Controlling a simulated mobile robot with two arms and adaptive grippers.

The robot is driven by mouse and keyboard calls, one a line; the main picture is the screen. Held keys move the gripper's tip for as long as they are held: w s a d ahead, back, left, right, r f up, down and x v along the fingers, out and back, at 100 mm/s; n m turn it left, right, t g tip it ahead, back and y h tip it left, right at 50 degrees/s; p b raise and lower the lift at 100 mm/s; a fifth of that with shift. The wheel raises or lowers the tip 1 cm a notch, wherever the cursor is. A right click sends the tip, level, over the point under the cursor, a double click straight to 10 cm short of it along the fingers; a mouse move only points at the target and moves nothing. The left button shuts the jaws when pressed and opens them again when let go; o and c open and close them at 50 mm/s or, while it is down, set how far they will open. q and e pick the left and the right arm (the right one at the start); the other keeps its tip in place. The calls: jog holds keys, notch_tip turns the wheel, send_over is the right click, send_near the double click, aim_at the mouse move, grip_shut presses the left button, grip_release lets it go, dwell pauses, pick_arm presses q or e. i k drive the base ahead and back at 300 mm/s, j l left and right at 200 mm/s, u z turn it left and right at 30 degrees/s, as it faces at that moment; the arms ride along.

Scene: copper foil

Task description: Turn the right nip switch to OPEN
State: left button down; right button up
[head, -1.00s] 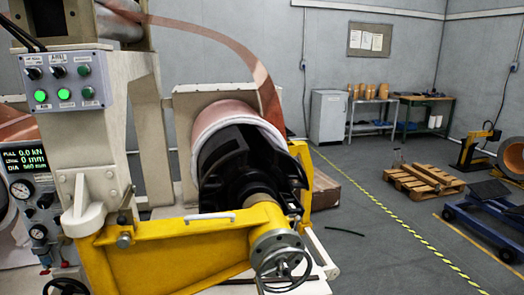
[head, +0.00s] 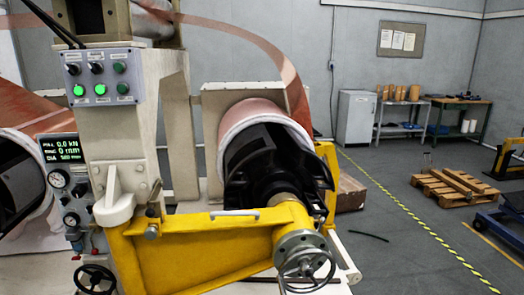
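A grey control panel (head: 104,78) is at the upper left, on the cream machine column. Its top row has two black rotary switches, a left one (head: 72,69) and a right one (head: 96,68), then a dark green button (head: 119,68). Neither of my grippers is in view.
A yellow arm with a handwheel (head: 307,263) spans the front, below a copper roll (head: 250,115). A display (head: 60,149) and gauges sit left below the panel. A pallet (head: 455,187) and benches stand at the right. Grey floor between is mostly clear.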

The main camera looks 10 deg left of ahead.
aim_at(73, 70)
jog(key=u, duration=1.25)
